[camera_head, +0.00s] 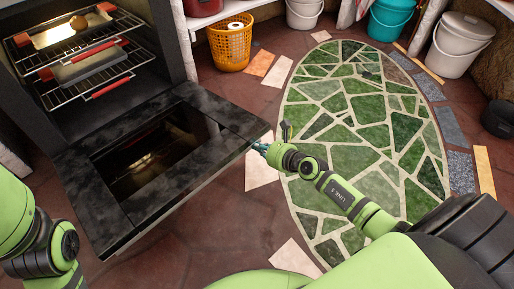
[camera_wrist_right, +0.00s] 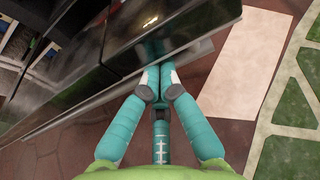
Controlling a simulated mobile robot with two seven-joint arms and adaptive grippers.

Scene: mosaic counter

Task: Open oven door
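The black oven door (camera_head: 205,165) is swung down and stands wide open, roughly level, with a dark glass window in its middle. My right gripper (camera_head: 262,147) is at the door's outer right edge. In the right wrist view, its teal fingers (camera_wrist_right: 157,82) draw close together at the tips and meet the shiny door edge (camera_wrist_right: 185,60). Whether they are clamped on the edge or handle is hidden. Of my left arm, only green and black links show at the lower left; its gripper is out of view.
Inside the oven (camera_head: 85,55) are wire racks with red grips and a tray holding a round brown item. An orange basket (camera_head: 230,45) and several buckets stand at the back.

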